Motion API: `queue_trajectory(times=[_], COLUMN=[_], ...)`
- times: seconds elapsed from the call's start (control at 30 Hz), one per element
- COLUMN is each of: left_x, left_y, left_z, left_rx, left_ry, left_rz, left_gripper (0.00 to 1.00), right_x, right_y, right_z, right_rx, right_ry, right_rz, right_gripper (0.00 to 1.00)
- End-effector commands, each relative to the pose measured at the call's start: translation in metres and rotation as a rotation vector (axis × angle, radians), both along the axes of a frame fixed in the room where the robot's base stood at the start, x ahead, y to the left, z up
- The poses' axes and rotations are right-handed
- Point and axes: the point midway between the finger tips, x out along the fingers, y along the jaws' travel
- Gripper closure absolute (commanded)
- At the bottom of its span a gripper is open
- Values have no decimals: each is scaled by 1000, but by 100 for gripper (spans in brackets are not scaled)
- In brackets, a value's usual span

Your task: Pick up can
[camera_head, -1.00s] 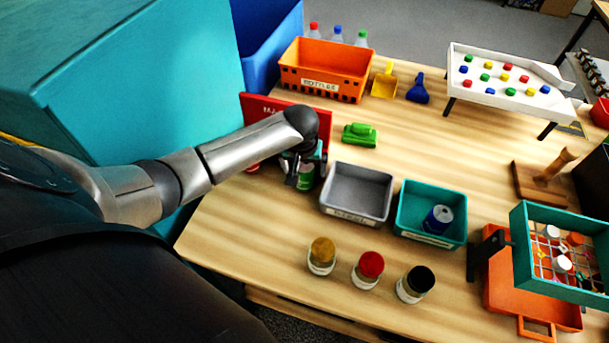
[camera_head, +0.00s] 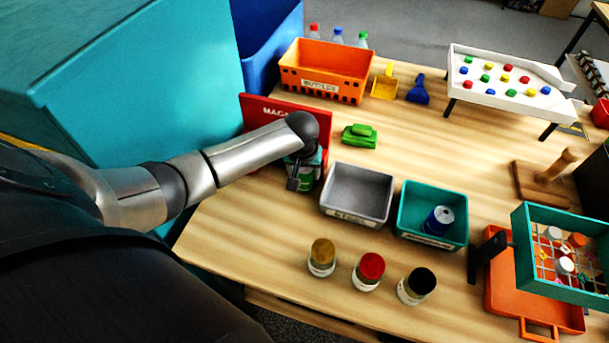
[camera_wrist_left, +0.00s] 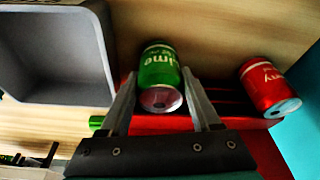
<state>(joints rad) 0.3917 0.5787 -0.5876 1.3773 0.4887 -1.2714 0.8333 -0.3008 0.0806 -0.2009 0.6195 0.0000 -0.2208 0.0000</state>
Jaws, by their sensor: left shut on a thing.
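A green can with white lettering (camera_wrist_left: 158,75) is between the two fingers of my left gripper (camera_wrist_left: 163,108) in the left wrist view. The fingers are shut on it, one on each side. In the head view the green can (camera_head: 308,184) is partly hidden by my left gripper (camera_head: 299,178), left of the grey bin. A red can (camera_wrist_left: 268,86) lies to the right in the left wrist view, apart from the gripper. My right gripper is not in view.
A red magazine holder (camera_head: 262,109) stands behind the gripper. A grey bin (camera_head: 340,210) and a teal bin (camera_head: 458,232) holding a blue can (camera_head: 438,220) are to the right. Several lidded jars stand in front. An orange bottle crate (camera_head: 330,62) is at the back.

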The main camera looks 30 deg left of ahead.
Motion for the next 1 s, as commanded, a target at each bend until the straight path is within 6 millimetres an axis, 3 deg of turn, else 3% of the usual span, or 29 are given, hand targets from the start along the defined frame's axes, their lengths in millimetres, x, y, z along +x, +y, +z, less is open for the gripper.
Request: queue_trajectory(times=[0.03,0.27,0.67,0.87,1.0], left_x=[0,0,0,1,1], left_y=[0,0,0,1,0], left_z=[0,0,8,36,67], left_rx=[0,1,1,1,0], left_ry=[0,0,0,-3,-4], left_rz=[0,0,0,0,-1], left_gripper=[62,88,88,88,88], right_x=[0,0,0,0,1], right_y=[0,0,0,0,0], right_z=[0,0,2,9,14], right_rx=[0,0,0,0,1], right_ry=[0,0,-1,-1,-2], right_rz=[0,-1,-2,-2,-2], right_gripper=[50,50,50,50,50])
